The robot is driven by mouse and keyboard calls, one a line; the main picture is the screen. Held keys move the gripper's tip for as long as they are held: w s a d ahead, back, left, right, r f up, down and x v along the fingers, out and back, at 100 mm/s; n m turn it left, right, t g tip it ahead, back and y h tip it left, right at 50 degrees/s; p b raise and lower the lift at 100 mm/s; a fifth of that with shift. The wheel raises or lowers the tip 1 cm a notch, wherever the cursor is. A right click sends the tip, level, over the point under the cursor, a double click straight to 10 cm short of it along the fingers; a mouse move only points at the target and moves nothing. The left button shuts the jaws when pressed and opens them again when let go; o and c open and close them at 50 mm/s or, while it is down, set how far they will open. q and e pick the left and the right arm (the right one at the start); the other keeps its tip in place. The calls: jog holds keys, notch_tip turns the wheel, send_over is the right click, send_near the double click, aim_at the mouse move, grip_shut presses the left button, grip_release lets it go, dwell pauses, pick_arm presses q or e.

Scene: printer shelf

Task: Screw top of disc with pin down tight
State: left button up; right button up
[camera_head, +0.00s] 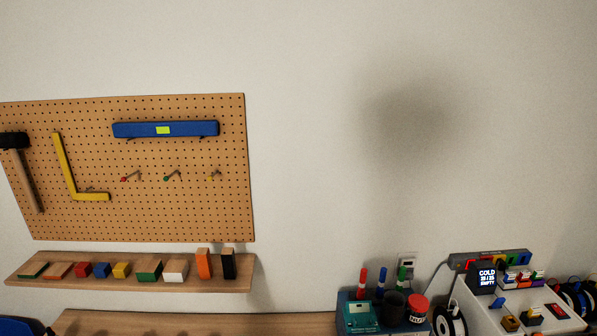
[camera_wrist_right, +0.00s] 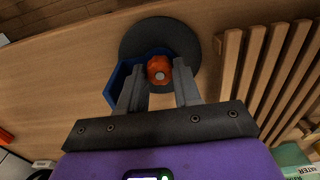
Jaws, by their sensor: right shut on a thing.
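In the right wrist view, an orange-red knob (camera_wrist_right: 159,66) with a pale grey round centre sits over a dark grey disc (camera_wrist_right: 158,30). My right gripper (camera_wrist_right: 159,78) is shut on the orange knob, with one grey finger on either side of it. How the knob and disc join underneath is hidden. My left gripper is in neither view. The head view shows none of these parts.
A wooden slatted rack (camera_wrist_right: 258,60) stands right of the disc on the wooden tabletop (camera_wrist_right: 60,75). In the head view are a pegboard (camera_head: 200,210), a shelf of blocks (camera_head: 205,284), a blue organiser (camera_head: 345,312) and a white machine with a display (camera_head: 487,278).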

jog(key=m, duration=0.5)
jog(key=shift+m, duration=0.3)
jog(key=m, duration=0.4)
jog(key=m+p, duration=0.1)
jog(key=m, duration=0.6)
jog(key=shift+m, duration=0.3)
jog(key=o, duration=0.5)
